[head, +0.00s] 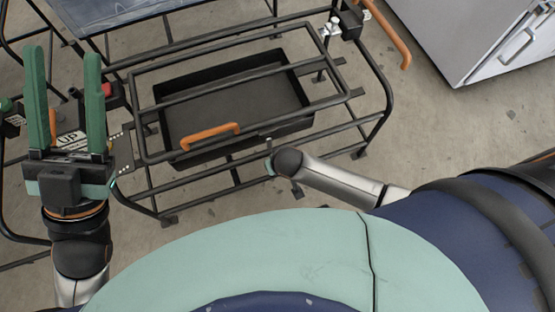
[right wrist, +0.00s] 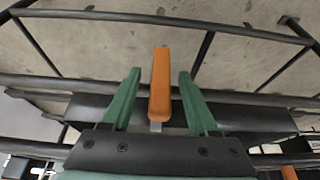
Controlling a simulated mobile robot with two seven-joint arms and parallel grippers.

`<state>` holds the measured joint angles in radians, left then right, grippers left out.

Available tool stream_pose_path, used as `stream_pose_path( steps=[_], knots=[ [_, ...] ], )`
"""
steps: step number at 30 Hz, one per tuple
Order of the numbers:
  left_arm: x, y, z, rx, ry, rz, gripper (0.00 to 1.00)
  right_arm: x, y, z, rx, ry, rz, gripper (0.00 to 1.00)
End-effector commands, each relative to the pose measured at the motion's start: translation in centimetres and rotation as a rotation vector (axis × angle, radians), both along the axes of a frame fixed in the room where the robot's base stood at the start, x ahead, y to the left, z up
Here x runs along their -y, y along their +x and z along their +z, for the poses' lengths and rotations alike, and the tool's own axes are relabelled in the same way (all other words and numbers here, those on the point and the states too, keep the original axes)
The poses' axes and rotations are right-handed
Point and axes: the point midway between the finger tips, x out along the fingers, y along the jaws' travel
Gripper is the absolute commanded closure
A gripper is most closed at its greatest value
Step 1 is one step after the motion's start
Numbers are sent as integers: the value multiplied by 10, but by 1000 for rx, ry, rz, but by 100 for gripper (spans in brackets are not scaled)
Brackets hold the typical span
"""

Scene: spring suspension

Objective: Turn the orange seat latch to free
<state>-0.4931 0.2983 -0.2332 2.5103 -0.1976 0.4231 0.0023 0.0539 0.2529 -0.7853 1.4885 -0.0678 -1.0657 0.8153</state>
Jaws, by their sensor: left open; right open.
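In the right wrist view an orange lever (right wrist: 160,82), which looks like the seat latch, points away from me on a short metal stem. My right gripper (right wrist: 160,74) is open, with one green finger on each side of the lever and a gap at both sides. In the head view the right gripper is mostly hidden behind its wrist, and I cannot make out this lever there. My left gripper (head: 64,58) is open and empty, fingers up, at the left beside the black tube frame (head: 150,155).
An orange handle (head: 210,135) sits on the frame's near rail, above a black tray (head: 235,100). Another orange handle (head: 390,35) sticks out at the upper right. A red button (head: 106,90) is close to the left gripper. A grey cabinet (head: 455,40) stands at the right.

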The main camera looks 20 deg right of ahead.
Motion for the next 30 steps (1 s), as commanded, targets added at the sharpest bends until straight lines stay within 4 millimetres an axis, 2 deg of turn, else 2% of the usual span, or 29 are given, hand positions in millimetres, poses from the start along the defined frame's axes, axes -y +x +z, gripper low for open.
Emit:
stream_pose_path(
  steps=[6,22,30],
  knots=[
    [0,0,0,-1,0,0,50,0,0,1,0,0,0,41],
    [0,0,0,-1,0,0,50,0,0,0,0,0,0,100],
    [0,0,0,0,0,0,50,0,0,0,0,0,0,100]
  ],
)
